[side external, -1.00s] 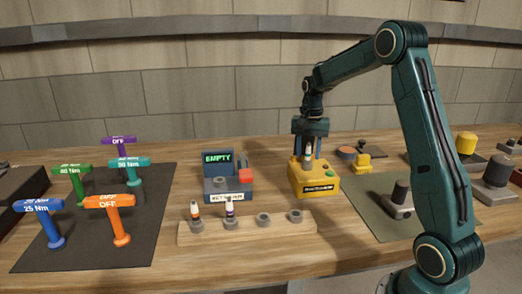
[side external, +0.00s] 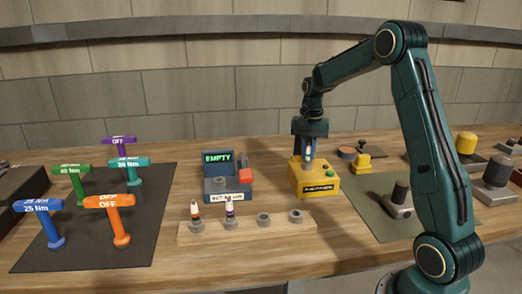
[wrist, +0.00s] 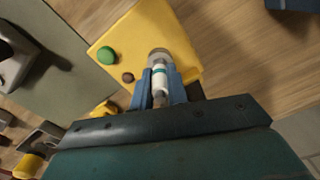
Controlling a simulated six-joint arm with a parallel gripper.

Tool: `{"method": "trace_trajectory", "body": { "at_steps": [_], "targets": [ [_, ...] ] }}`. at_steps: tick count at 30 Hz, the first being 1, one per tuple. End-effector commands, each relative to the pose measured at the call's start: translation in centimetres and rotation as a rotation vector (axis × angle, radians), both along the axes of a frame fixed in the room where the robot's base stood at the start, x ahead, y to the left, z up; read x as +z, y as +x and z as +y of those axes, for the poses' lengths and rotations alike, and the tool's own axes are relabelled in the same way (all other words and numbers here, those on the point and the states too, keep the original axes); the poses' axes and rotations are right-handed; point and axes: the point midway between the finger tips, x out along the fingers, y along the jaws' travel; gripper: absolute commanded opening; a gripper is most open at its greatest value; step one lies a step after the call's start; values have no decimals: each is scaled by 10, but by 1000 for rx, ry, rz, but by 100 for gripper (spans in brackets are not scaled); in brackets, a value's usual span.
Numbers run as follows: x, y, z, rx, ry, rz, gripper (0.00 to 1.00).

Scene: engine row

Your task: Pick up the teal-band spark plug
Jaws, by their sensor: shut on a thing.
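The teal-band spark plug (wrist: 161,84) has a white body with a teal ring and shows between the blue fingers in the wrist view. Its far end is at a grey round socket (wrist: 158,55) on the yellow box (wrist: 120,50); I cannot tell whether it is still seated. My gripper (side external: 309,156) is over the yellow box (side external: 326,186) in the side view, with its fingers shut on the plug. The fingers mostly hide the plug there.
A wooden rack (side external: 250,232) in front holds two other plugs, with orange (side external: 195,211) and dark (side external: 230,208) bands. A grey-blue tester (side external: 222,190) reading EMPTY stands left of the yellow box. Coloured T-handled tools (side external: 121,220) stand on a dark mat at left.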

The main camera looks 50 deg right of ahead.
Motion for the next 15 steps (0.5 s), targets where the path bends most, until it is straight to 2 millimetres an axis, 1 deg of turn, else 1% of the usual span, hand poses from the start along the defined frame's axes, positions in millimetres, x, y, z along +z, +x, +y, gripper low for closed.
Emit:
{"method": "trace_trajectory", "body": {
  "at_steps": [8, 11, 15],
  "targets": [
    [7, 0, 0, 0, -1, -2, 0],
    [15, 1, 0, 0, -1, -3, 0],
    [33, 1, 0, 0, -3, -4, 0]
  ]
}}
